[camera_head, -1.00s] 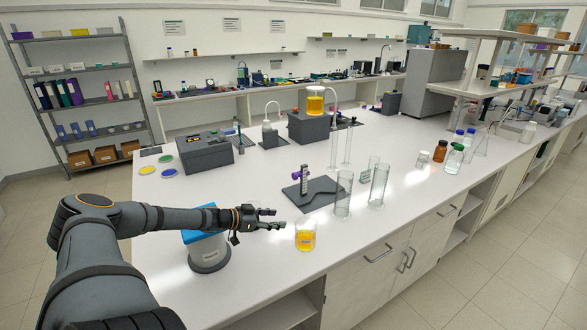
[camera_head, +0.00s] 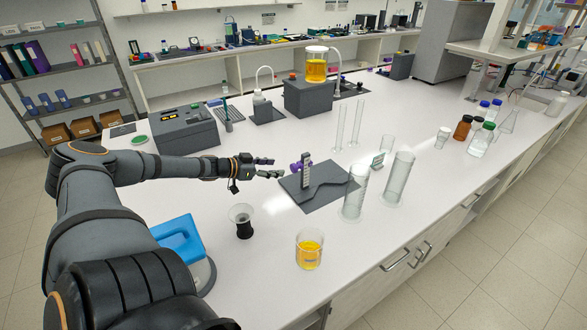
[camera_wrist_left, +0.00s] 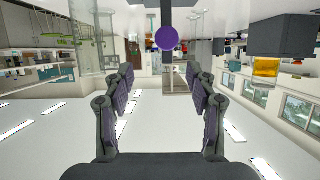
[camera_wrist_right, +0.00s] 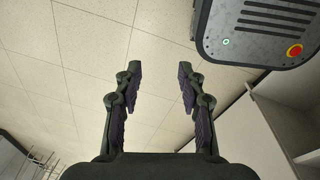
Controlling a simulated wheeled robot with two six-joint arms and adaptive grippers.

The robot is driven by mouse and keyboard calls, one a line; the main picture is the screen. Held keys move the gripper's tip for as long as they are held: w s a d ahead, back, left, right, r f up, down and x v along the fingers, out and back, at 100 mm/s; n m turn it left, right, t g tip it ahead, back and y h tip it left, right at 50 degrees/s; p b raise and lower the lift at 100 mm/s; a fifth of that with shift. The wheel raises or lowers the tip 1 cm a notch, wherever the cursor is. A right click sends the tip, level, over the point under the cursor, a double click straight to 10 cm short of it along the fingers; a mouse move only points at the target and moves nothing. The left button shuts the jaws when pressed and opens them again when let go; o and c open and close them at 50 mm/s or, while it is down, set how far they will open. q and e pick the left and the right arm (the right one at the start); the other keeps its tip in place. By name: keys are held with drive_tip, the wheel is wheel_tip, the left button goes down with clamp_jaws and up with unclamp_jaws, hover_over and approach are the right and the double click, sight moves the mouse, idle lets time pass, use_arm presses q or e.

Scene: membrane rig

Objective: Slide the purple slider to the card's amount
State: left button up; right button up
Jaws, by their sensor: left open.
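The purple slider (camera_head: 301,164) sits low on a grey upright scale (camera_head: 306,172) that stands on a dark plate (camera_head: 325,192). My left gripper (camera_head: 270,168) is open and empty, just left of the slider and apart from it. In the left wrist view, which looks upside down, the slider (camera_wrist_left: 167,39) shows as a round purple knob beyond my open fingers (camera_wrist_left: 160,78). My right gripper (camera_wrist_right: 160,72) is open and empty above the floor.
Two tall glass cylinders (camera_head: 397,180) stand right of the plate. A beaker of yellow liquid (camera_head: 309,250) and a dark-waisted glass (camera_head: 242,222) stand nearer. A grey box (camera_head: 308,98) carries a yellow-filled vessel (camera_head: 316,67). The bench between my left gripper and the plate is clear.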

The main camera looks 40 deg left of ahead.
sight(292, 168)
use_arm(q)
drive_tip(key=w+f+b, duration=0.3)
drive_tip(key=shift+a+f+b, duration=0.1)
drive_tip(key=shift+a+b, duration=0.05)
drive_tip(key=shift+b, duration=0.2)
drive_tip(key=b+x, duration=0.1)
drive_tip(key=b, duration=0.1)
drive_tip(key=b+x, duration=0.2)
drive_tip(key=b, duration=0.1)
drive_tip(key=b+x, duration=0.2)
drive_tip(key=shift+w, duration=0.25)
drive_tip(key=shift+w+d+b, duration=0.2)
drive_tip(key=shift+w+b, duration=0.35)
drive_tip(key=shift+w, duration=0.2)
use_arm(e)
wheel_tip(292, 168, down, 13)
drive_tip(key=w+a, duration=0.1)
drive_tip(key=shift+w+a, duration=0.25)
drive_tip(key=shift+w, duration=0.05)
use_arm(q)
drive_tip(key=shift+s+r, duration=0.1)
drive_tip(key=shift+r, duration=0.15)
drive_tip(key=shift+c, duration=0.6)
clamp_jaws()
use_arm(e)
drive_tip(key=shift+w+a, duration=0.15)
drive_tip(key=shift+w, duration=0.25)
